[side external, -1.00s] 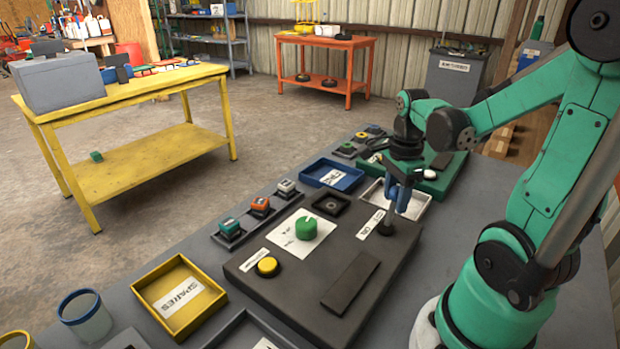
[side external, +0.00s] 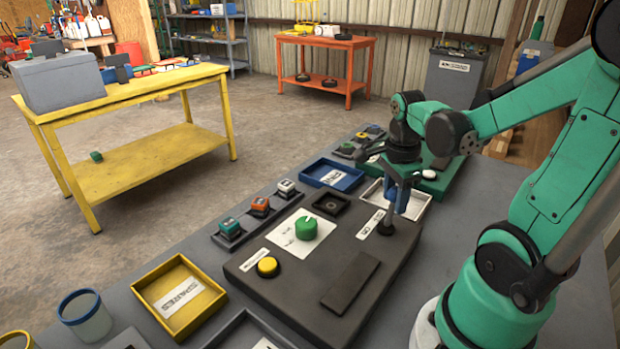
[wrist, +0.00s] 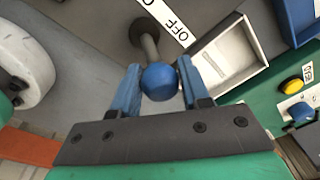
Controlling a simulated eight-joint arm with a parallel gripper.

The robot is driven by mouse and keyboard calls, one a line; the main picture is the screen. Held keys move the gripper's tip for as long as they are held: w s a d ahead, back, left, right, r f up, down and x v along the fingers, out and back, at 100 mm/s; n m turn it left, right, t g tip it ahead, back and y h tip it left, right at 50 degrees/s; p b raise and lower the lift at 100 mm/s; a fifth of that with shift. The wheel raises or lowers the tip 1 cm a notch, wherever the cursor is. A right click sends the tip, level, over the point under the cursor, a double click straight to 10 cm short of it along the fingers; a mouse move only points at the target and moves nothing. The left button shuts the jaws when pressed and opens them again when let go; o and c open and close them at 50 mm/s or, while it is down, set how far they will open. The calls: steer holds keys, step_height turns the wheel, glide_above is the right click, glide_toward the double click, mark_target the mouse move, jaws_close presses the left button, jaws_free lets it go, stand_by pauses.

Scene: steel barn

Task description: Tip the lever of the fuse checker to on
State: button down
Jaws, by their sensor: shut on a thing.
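The fuse checker (side external: 290,278) is a flat dark box on the grey bench in the side external view. Its lever (wrist: 150,45) has a grey stem and a blue ball knob (wrist: 160,82). The lever base sits on the box's far right corner, beside a white label strip (side external: 371,223). In the wrist view that strip (wrist: 166,20) reads OFF, with its other word cut off. My gripper (side external: 396,207) is above the lever base, its blue fingers on either side of the knob and shut on it. The fingers largely hide the knob in the side external view.
The box also bears a green dial (side external: 306,228), a yellow button (side external: 267,267) and a dark flat plate (side external: 350,283). A white tray (side external: 420,208) stands close to my gripper, with a blue tray (side external: 333,175) and a green board (side external: 440,182) behind. A yellow tray (side external: 180,297) stands front left.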

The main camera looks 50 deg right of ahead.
mark_target(389, 215)
steer(key=a+h, duration=0.1)
steer(key=h, duration=0.1)
steer(key=a+h, duration=0.1)
steer(key=shift+w+a+r+h, duration=0.1)
steer(key=shift+a+h, duration=0.15)
steer(key=shift+h, duration=0.15)
steer(key=shift+a+f+h, duration=0.1)
steer(key=shift+a+h, duration=0.4)
steer(key=shift+h, duration=0.35)
steer(key=shift+a+f+h, duration=0.1)
steer(key=shift+a+h, duration=0.35)
steer(key=shift+h, duration=0.4)
steer(key=shift+c, duration=2.1)
jaws_free()
steer(key=shift+v, duration=2.8)
